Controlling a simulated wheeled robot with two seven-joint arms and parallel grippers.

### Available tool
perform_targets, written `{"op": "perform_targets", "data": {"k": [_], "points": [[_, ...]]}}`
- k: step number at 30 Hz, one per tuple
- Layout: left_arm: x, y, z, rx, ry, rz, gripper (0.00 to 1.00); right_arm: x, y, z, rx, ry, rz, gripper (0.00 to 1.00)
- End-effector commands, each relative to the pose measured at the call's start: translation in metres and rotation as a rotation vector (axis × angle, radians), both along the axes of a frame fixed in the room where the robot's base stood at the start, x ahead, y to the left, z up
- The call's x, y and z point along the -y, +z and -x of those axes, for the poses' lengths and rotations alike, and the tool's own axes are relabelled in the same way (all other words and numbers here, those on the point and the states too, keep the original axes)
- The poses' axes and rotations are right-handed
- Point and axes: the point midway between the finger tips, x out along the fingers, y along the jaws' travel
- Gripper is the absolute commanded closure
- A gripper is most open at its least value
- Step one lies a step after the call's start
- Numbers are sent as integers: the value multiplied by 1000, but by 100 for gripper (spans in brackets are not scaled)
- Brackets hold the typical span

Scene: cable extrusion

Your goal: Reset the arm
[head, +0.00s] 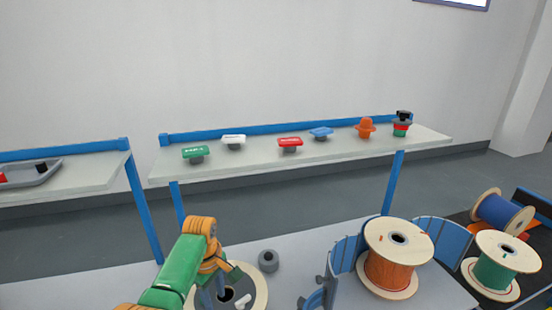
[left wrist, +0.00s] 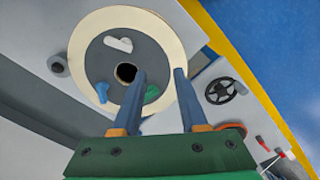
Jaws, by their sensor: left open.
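My left arm, green and orange, comes in from the bottom left of the head view. A white piece, a blue piece and a green piece lie on the disc's grey face. In the head view the disc (head: 261,290) is partly hidden by my arm. My right gripper is not in view.
A small grey ring (head: 268,261) lies beside the disc. An orange cable spool (head: 392,270) stands between blue panels. Green (head: 494,270) and blue (head: 503,213) spools are at right. A long shelf (head: 350,146) behind holds several coloured pieces. A grey tray (head: 35,174) sits at far left.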

Motion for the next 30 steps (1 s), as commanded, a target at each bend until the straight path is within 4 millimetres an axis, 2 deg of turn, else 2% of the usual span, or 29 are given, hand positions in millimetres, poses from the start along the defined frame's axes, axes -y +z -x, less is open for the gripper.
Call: {"op": "perform_targets", "data": {"k": [1, 8, 14, 17, 23, 30], "points": [[0, 0, 0, 0, 0, 0, 57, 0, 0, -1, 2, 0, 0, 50], [-44, 0, -1, 0, 81, -36, 57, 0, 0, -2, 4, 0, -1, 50], [-92, 1, 2, 0, 171, -75, 57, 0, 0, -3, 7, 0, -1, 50], [-125, 3, 6, 0, 235, -102, 57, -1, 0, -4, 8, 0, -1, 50], [-206, 12, 27, 0, 390, -169, 57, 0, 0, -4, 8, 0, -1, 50], [-305, 32, 73, 0, 598, -259, 57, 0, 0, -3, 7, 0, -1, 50]]}}
